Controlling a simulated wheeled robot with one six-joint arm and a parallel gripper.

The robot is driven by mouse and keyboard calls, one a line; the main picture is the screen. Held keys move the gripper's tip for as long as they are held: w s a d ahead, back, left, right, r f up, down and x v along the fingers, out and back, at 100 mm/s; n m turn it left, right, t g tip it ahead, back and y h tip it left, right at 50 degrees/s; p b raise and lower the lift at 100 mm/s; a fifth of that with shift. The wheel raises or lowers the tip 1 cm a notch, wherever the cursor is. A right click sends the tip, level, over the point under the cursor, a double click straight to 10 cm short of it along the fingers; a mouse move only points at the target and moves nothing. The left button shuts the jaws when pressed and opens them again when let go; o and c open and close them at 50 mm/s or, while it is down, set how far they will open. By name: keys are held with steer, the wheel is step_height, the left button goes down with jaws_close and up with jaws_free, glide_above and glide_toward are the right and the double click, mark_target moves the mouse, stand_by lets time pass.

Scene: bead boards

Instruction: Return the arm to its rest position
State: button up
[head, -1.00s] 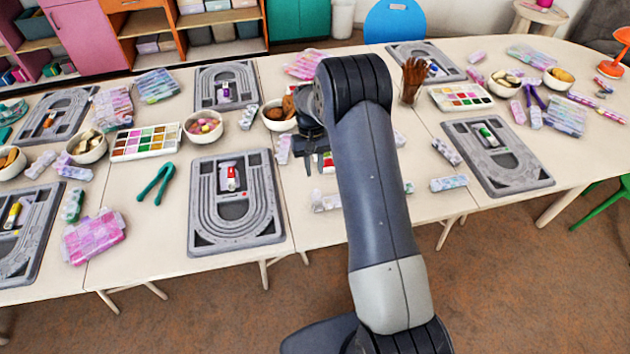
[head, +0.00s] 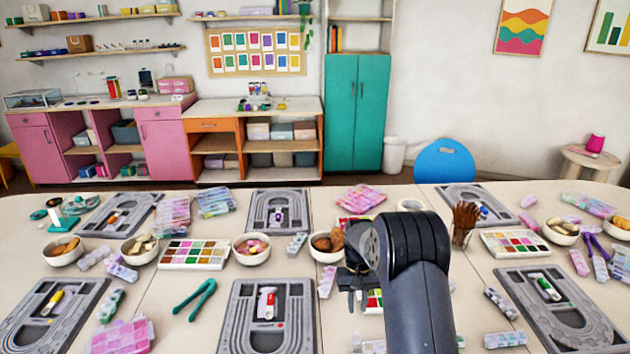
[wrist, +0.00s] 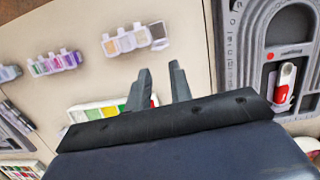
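My arm (head: 415,285) rises from the bottom edge of the head view, right of centre, and bends over the table. My gripper (head: 352,285) shows partly in front of the dark wrist, beside a bowl of brown pieces (head: 326,245). In the wrist view my gripper (wrist: 160,76) has its two dark fingers apart, with only pale table between the tips. It is open and empty, above the table. A paint palette (wrist: 97,110) lies below the fingers and is partly hidden by my gripper.
A grey bead board (head: 268,335) with a red-and-white tube stands left of the arm; another board (head: 560,320) is to the right. Several bead boxes crowd the table.

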steer(key=f, duration=0.2)
steer(key=s+f+p, duration=0.1)
steer(key=f, duration=0.4)
steer(key=shift+s+f+p, duration=0.25)
steer(key=shift+s+p, duration=0.05)
steer(key=shift+p, duration=0.1)
